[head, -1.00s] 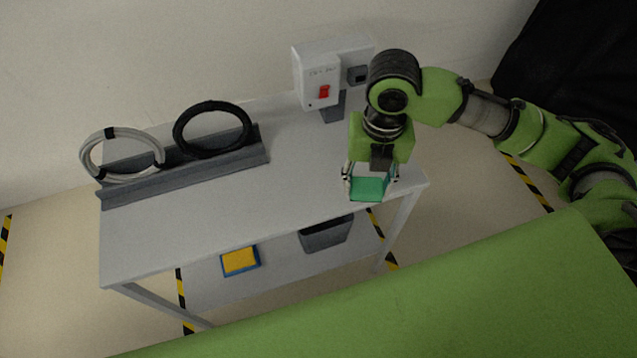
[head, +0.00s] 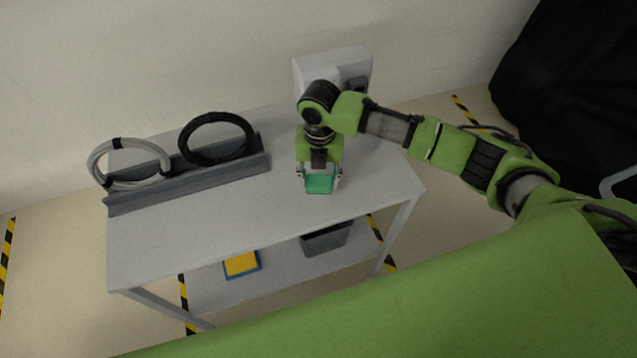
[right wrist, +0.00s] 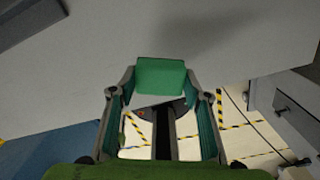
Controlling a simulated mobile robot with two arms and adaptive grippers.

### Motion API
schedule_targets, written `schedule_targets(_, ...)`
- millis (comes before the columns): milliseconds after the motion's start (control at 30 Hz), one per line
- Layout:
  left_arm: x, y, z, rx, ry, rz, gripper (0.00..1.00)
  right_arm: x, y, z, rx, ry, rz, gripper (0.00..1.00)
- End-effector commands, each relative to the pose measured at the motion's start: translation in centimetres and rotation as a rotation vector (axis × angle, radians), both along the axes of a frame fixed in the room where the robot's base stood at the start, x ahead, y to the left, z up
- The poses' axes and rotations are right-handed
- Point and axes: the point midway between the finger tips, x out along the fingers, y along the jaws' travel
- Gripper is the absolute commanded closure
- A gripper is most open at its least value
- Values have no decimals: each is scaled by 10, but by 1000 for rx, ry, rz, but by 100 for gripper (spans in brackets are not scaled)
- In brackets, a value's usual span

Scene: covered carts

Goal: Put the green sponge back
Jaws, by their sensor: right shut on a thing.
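The green sponge (head: 319,185) is held at the fingertips of my right gripper (head: 320,179), over the front part of the grey cart's top (head: 235,210). In the right wrist view the sponge (right wrist: 161,78) sits between the two fingertips, with the light cart top behind it. The gripper is shut on it. Whether the sponge touches the top is hard to tell. My left gripper is not in view.
A grey rack (head: 190,182) with a pale cable coil (head: 95,165) and a black coil (head: 184,140) stands on the left. A white box (head: 335,68) is behind my right arm. On the lower shelf are a yellow-and-blue item (head: 241,263) and a grey bin (head: 325,239).

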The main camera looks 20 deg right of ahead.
Motion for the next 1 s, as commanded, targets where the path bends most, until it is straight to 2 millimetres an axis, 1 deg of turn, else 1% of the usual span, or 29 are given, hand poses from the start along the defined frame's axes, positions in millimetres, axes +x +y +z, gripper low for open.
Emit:
schedule_targets(67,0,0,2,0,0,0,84,4,2,-6,-1,3,-1,77)
schedule_targets(100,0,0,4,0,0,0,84,2,2,-13,-1,5,-2,77)
schedule_targets(233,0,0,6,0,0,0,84,2,2,-30,-2,3,0,77)
schedule_targets(333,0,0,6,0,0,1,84,3,1,-35,-1,0,0,77)
schedule_targets(500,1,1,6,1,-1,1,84,3,1,-36,-1,0,0,77)
schedule_targets(533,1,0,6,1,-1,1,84,3,1,-36,-1,0,0,48)
schedule_targets(567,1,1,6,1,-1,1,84,3,1,-35,-1,0,0,40)
schedule_targets(600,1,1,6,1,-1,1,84,3,1,-35,-1,0,0,39)
schedule_targets(867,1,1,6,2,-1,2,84,3,1,-35,-1,0,0,39)
schedule_targets(1000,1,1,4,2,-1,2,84,4,1,-29,-1,-2,1,39)
